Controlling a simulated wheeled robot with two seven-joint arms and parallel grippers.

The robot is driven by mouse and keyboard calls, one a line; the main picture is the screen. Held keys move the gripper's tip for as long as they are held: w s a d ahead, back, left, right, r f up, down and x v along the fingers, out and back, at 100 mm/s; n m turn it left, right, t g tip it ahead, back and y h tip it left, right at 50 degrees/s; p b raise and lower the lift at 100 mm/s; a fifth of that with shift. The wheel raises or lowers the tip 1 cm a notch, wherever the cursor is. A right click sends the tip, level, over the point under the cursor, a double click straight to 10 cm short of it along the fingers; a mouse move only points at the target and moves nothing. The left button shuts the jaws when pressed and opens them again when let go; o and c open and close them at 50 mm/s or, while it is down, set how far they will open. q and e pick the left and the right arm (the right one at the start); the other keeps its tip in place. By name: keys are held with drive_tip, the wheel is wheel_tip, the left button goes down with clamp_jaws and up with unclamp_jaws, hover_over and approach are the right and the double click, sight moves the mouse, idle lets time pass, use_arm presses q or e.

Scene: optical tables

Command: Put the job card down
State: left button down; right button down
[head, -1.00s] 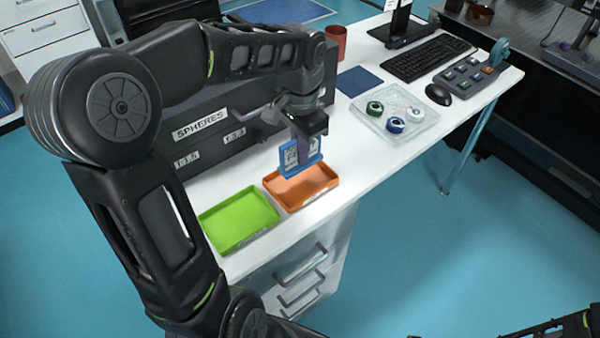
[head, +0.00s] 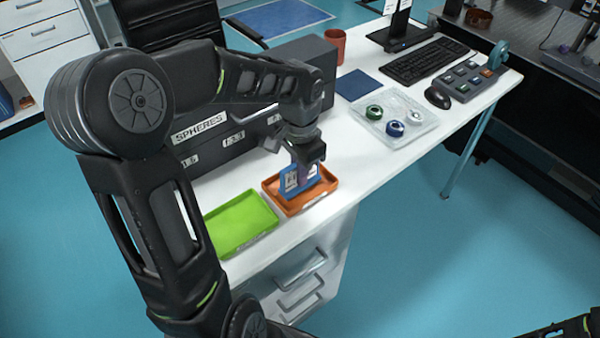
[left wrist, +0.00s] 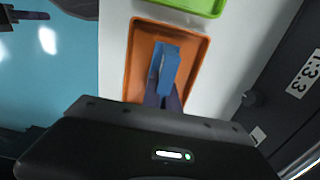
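The job card (head: 290,184) is a blue-framed card with a white printed face. It stands roughly upright over the orange tray (head: 322,195), and I cannot tell whether its lower edge touches the tray floor. My left gripper (head: 306,168) is above the orange tray with its fingers closed on the card. In the left wrist view the blue card (left wrist: 166,68) sits between the fingertips (left wrist: 163,93), inside the outline of the orange tray (left wrist: 139,60). My right gripper is not in view; only a bit of my right arm shows at the bottom right.
A green tray (head: 238,224) lies just left of the orange one. A grey box labelled SPHERES (head: 215,150) stands behind them. A clear tray with tape rolls (head: 420,125), a blue pad (head: 358,83), a keyboard (head: 428,60) and a mouse (head: 438,97) are farther right.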

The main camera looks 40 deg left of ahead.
use_arm(q)
drive_tip(key=shift+f, duration=0.15)
drive_tip(key=c, duration=1.6)
unclamp_jaws()
drive_tip(key=shift+c, duration=0.2)
wheel_tip(320, 180, up, 12)
drive_tip(key=shift+r+p, duration=0.2)
drive_tip(key=shift+p, duration=0.35)
